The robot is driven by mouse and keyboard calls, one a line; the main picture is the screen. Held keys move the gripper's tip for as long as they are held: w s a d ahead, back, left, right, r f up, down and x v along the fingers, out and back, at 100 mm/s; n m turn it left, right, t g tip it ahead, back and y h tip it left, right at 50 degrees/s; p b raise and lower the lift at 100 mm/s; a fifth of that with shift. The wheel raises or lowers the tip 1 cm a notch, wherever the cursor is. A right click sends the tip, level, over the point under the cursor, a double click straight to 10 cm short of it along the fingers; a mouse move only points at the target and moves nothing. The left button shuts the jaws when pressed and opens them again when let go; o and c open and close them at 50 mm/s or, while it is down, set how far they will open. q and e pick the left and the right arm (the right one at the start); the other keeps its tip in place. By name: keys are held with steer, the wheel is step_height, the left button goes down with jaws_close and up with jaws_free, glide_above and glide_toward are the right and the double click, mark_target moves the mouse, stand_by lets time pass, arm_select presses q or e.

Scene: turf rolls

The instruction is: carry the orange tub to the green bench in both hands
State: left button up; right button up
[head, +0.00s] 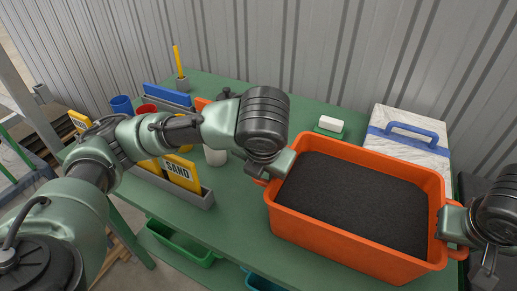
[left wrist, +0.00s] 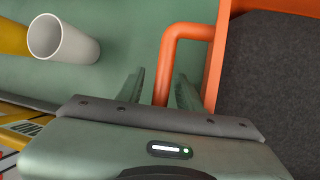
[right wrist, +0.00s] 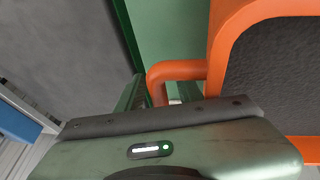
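The orange tub (head: 340,235), filled with dark soil-like material, is level at the right of the green bench (head: 235,225) in the head view. I cannot tell whether its base touches the bench top. My left gripper (head: 270,173) is at the tub's left end. In the left wrist view its fingers (left wrist: 160,88) stand apart on either side of the orange handle (left wrist: 185,32), with a gap showing. My right gripper (head: 445,228) is at the right end. In the right wrist view its fingers (right wrist: 163,92) stand either side of the other handle (right wrist: 178,68), also with a gap.
A corrugated wall (head: 330,50) closes the back.

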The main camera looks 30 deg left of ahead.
arm_select(q)
steer(key=shift+r, duration=0.15)
arm_select(e)
steer(key=shift+r, duration=0.1)
arm_select(q)
steer(key=v, duration=1.2)
steer(key=shift+s, duration=0.1)
arm_select(e)
steer(key=shift+s+a+r, duration=0.1)
steer(key=shift+s+r, duration=0.05)
steer(key=shift+r, duration=0.4)
steer(key=v, duration=1)
steer(key=shift+s+r, duration=0.25)
steer(key=shift+r, duration=0.1)
arm_select(q)
steer(key=shift+s+a+p, duration=0.2)
steer(key=shift+a+p, duration=0.15)
steer(key=shift+a, duration=0.5)
arm_select(e)
steer(key=shift+r, duration=0.3)
steer(key=shift+r+p, duration=0.5)
steer(key=shift+r, duration=0.05)
arm_select(q)
steer(key=a, duration=0.2)
steer(key=s+a, duration=0.1)
steer(key=a, duration=0.1)
steer(key=shift+s+a, duration=0.1)
